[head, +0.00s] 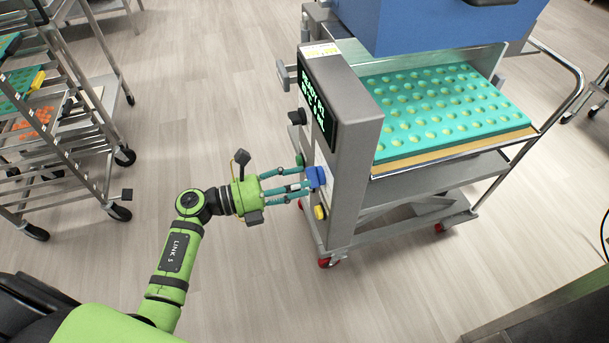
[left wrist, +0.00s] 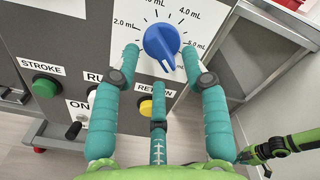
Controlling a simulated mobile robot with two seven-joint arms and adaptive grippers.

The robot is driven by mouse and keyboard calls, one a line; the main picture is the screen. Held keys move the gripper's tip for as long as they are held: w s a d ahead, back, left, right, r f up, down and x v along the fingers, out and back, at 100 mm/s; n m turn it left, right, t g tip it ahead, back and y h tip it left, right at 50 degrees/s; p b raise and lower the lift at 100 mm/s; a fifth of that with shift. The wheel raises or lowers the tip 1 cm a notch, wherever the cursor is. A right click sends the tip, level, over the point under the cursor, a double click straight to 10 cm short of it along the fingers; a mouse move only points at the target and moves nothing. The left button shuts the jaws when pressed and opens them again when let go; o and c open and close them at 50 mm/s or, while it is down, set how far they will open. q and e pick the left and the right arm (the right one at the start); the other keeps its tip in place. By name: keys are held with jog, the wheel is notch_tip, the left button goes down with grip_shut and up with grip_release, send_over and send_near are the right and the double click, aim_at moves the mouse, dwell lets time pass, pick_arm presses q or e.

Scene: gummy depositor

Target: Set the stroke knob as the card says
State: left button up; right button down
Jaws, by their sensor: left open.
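The blue stroke knob (left wrist: 161,42) sits on the machine's grey panel inside a printed mL scale, and it also shows in the head view (head: 316,177). No readable card shows.
A green button (left wrist: 46,87) labelled STROKE and a yellow button (left wrist: 146,109) labelled RETURN sit near the knob. A dark display (head: 317,105) with green text is above. A teal mould tray (head: 425,112) lies on the machine's right. A rack (head: 75,110) stands left, with open floor between.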

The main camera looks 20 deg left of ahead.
pick_arm(q)
jog(key=shift+x, duration=0.95)
grip_shut()
jog(key=n+p, duration=0.2)
jog(key=n, duration=0.3)
jog(key=n+p, duration=0.3)
jog(key=n, duration=0.2)
jog(key=n+p, duration=0.3)
jog(key=n, duration=0.2)
jog(key=shift+s+d+r+n, duration=0.1)
jog(key=shift+s+r+n, duration=0.2)
jog(key=shift+r+n, duration=0.1)
